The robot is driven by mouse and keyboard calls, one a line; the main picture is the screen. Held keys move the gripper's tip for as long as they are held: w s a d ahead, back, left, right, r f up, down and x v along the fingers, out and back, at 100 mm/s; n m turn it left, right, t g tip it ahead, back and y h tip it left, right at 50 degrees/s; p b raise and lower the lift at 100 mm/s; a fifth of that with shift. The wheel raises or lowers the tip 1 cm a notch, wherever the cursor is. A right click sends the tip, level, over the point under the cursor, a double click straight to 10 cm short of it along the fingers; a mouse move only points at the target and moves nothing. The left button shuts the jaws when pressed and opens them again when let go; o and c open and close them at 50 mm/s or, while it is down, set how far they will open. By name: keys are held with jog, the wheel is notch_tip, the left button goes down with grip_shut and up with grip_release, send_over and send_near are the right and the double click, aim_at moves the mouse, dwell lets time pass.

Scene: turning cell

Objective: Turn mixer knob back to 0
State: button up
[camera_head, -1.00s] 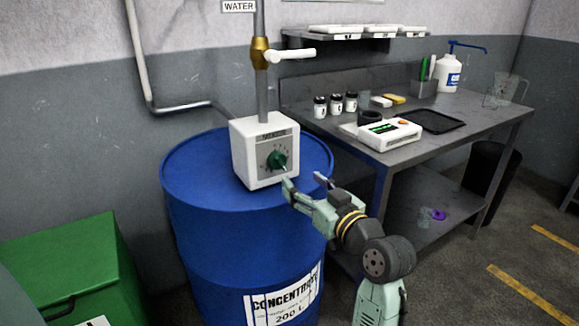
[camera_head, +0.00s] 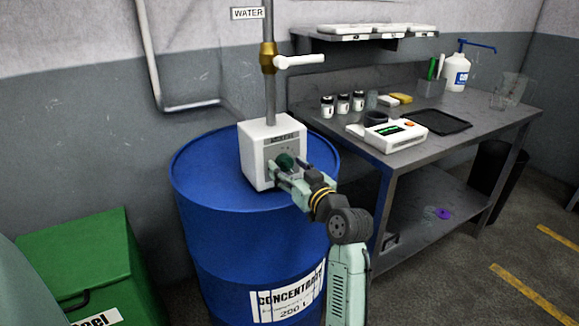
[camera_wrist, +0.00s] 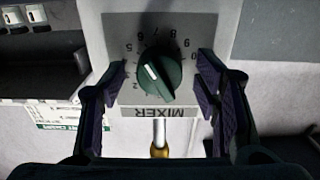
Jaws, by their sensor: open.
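The mixer is a white box (camera_head: 258,150) on top of the blue drum, with a dark green knob (camera_head: 286,160) on its front. In the wrist view the box's face is upside down, with the MIXER label below the knob (camera_wrist: 160,75) and a ring of numbers around it. A short white mark shows on the knob's left part; I cannot tell exactly which number it points to. My gripper (camera_head: 284,173) is open at the box's front. In the wrist view its two purple-padded fingers (camera_wrist: 160,85) stand on either side of the knob, with gaps; no contact shows.
The blue drum (camera_head: 215,190) carries the mixer. A pipe with a brass fitting and white lever (camera_head: 300,61) rises above the box. A grey bench (camera_head: 420,150) with several items stands to the right; a green bin (camera_head: 75,255) stands at lower left.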

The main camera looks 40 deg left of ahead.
jog(key=shift+c, duration=0.2)
jog(key=c, duration=1.1)
jog(key=shift+f+b, duration=0.1)
jog(key=shift+b, duration=0.4)
